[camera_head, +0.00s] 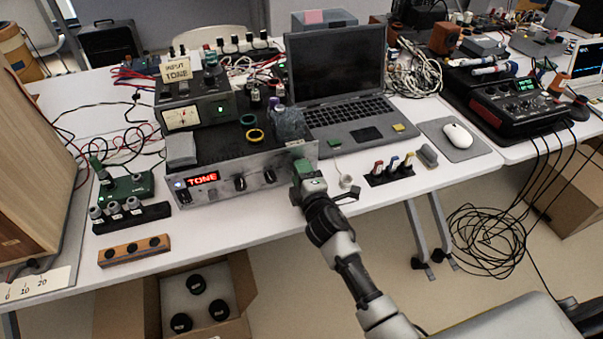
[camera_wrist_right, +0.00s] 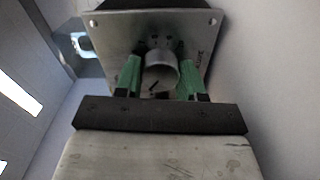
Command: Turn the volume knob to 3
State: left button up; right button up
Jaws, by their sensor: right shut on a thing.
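A silver amplifier (camera_head: 222,188) with a red lit display reading "TONE" (camera_head: 203,179) stands on the white table. Its front panel carries two dark knobs, a left one (camera_head: 240,183) and a right one (camera_head: 269,175). My right gripper (camera_head: 302,168) is at the right end of this panel and hides what is behind it in the head view. In the right wrist view, its green fingers (camera_wrist_right: 160,82) are shut on a round silver knob (camera_wrist_right: 161,68), one on each side. The knob's face has a small dark mark; the panel's scale is too small to read. My left gripper is not in view.
Small coloured connectors in a dark rack (camera_head: 390,176) and a mouse (camera_head: 457,135) are to the right. A wooden block (camera_head: 135,250) lies at the front left. An open cardboard box (camera_head: 240,283) stands below the table.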

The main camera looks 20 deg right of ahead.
jog(key=o, duration=0.9)
jog(key=shift+o, duration=0.2)
jog(key=s, duration=1)
jog(key=shift+s+d, duration=0.2)
jog(key=shift+s, duration=0.2)
jog(key=shift+d, duration=0.1)
